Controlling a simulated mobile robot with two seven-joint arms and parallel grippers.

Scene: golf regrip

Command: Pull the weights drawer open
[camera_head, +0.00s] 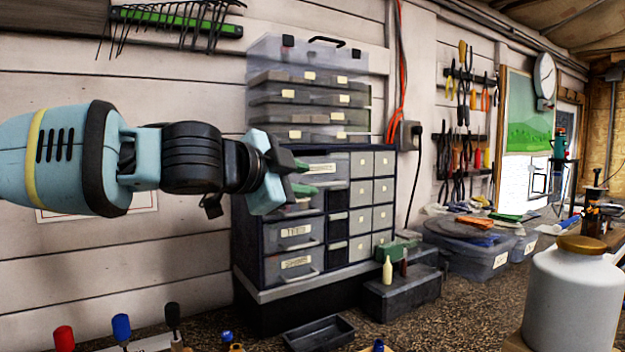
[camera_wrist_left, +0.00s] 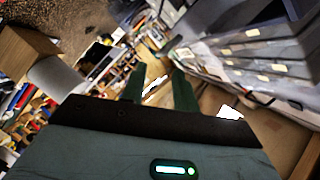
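A dark drawer cabinet (camera_head: 328,270) stands on the bench against the wall, with wide grey labelled drawers on its left and small ones on its right. The labels are too small to read surely, so I cannot tell which is the weights drawer. My left gripper (camera_head: 301,178) is in front of the upper wide drawers and partly hides them. Its green fingers are apart and empty; they also show apart in the left wrist view (camera_wrist_left: 160,85). My right gripper is not in view.
A clear multi-tray case (camera_head: 308,90) stands on the cabinet. A grey box (camera_head: 402,291) with a small bottle (camera_head: 387,270) sits at the cabinet's front right. A black tray (camera_head: 319,333) lies in front. A white jar (camera_head: 570,300) stands at the right.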

